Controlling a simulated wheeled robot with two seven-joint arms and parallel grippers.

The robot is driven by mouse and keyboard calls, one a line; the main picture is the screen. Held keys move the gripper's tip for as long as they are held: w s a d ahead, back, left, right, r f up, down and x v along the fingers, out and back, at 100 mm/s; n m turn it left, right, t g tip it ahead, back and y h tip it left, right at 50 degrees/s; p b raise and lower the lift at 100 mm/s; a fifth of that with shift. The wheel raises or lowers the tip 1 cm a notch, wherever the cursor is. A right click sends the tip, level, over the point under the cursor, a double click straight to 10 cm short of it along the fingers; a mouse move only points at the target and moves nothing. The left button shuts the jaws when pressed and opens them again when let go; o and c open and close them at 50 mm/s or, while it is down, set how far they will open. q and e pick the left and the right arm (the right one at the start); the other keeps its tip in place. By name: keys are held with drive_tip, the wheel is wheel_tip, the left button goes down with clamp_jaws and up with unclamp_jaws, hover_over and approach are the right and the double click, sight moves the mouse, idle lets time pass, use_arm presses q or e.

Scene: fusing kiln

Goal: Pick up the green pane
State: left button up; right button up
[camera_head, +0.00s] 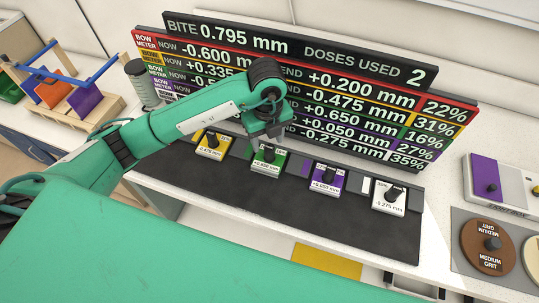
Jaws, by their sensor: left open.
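A green pane (10,87) stands in the wooden rack (98,121) at the far left, partly cut off by the picture's left edge. My left arm reaches across the picture from the left. My left gripper (270,134) points down just above and behind the green-labelled dial (268,159), well to the right of the rack. It is open, and nothing shows between its fingers. The exact gap between the fingertips is hard to see. My right gripper is not in view.
The rack also holds an orange pane (49,91) and a purple pane (85,101), with blue rails above. Other dials stand on the black strip (350,228). A tall readout board (300,48) stands behind them. Grit discs (487,246) lie at right.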

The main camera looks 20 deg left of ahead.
sight(269, 148)
use_arm(q)
drive_tip(key=shift+d+f+p, duration=0.1)
drive_tip(key=shift+f+p, duration=0.3)
drive_tip(key=shift+f, duration=0.1)
wheel_tip(269, 148, down, 4)
drive_tip(key=shift+d+r+p, duration=0.15)
drive_tip(key=shift+r+p, duration=0.1)
drive_tip(key=shift+p, duration=0.6)
drive_tip(key=shift+f, duration=0.55)
drive_tip(key=shift+w, duration=0.1)
clamp_jaws()
